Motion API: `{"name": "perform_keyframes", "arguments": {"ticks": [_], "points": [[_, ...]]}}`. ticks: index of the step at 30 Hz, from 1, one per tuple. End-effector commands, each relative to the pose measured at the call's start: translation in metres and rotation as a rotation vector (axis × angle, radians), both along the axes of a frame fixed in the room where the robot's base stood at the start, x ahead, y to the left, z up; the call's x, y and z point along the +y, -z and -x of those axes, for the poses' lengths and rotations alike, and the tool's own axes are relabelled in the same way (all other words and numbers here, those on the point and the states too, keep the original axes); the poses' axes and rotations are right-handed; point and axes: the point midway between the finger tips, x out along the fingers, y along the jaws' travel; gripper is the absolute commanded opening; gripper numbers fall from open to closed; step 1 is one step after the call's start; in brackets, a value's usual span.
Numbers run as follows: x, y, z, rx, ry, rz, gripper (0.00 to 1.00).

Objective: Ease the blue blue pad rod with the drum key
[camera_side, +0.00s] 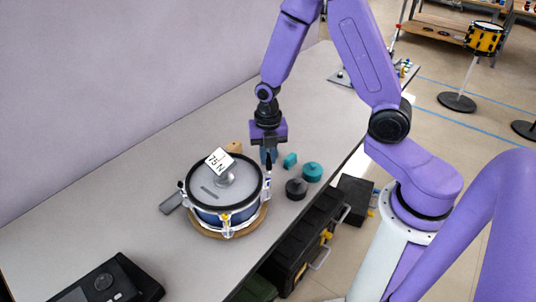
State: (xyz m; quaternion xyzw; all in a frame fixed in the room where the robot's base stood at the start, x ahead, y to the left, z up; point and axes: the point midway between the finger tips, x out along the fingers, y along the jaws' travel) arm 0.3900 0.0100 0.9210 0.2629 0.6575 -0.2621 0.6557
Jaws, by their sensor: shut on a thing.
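A drum (228,217) with a blue shell, a black rim and a pale mesh head stands on a round wooden base on the bench. Upright rods and lugs ring its side. The front one shows yellow; I cannot make out a blue mark on any rod. My gripper (268,158) points down just above the right back edge of the drum. It is shut on a small dark piece, seemingly the drum key (268,166), at or very near the rim. Whether the key sits on a rod is too small to tell.
A gauge (221,164) reading "75 N" stands on the drum head. A dark round piece (296,189) and teal pieces (312,172) lie right of the drum. A black device (105,283) lies at the front left.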

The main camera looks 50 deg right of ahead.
Motion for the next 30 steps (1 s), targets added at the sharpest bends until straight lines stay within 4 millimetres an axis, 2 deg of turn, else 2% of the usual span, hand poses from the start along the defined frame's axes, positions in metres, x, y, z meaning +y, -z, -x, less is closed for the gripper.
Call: {"name": "perform_keyframes", "arguments": {"ticks": [6,10,14,17,30], "points": [[0.000,0.000,-0.001,-0.003,-0.231,0.000,0.00],[0.000,0.000,-0.001,-0.002,-0.185,0.000,0.00],[0.000,0.000,0.000,-0.002,-0.046,0.000,0.00],[0.000,-0.002,-0.001,-0.003,-0.057,0.000,0.00],[0.000,-0.030,0.000,-0.002,-0.058,0.000,0.00]]}}
